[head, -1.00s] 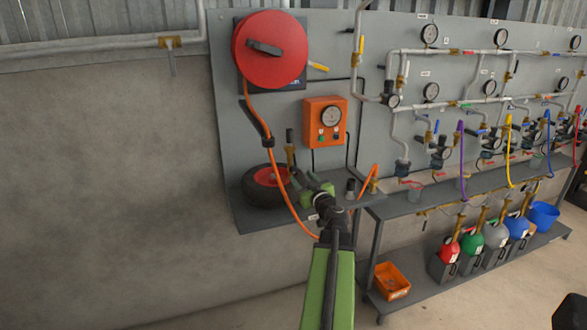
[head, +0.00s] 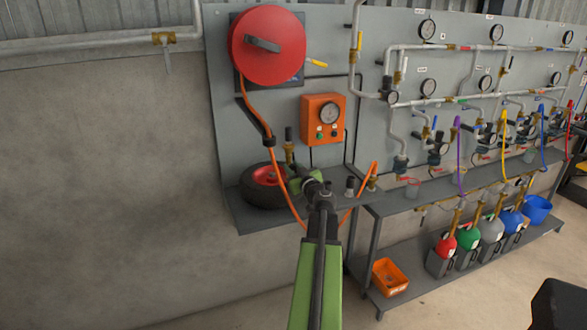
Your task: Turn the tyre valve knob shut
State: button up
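A small black tyre with a red hub (head: 264,187) lies on the grey shelf at the left of the panel. Beside it stands a brass fitting with a dark upright top (head: 289,143); I cannot tell for sure whether this is the tyre valve knob. My green arm reaches up from the bottom of the head view. My gripper (head: 298,179) is at the shelf, just right of the tyre and close to the brass fitting. Its fingertips are small and partly hidden by my wrist, so neither their opening nor any contact shows clearly.
An orange hose hangs from the red reel (head: 268,46) past the tyre and loops near my wrist. An orange gauge box (head: 323,119) is above my gripper. Dark-capped (head: 350,186) and brass fittings (head: 372,183) stand right of it. Pipes and gauges fill the right.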

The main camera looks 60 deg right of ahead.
grip_shut()
jog(key=shift+s+m, duration=0.1)
jog(key=shift+m, duration=1.5)
jog(key=o, duration=0.7)
grip_release()
jog(key=shift+c, duration=0.2)
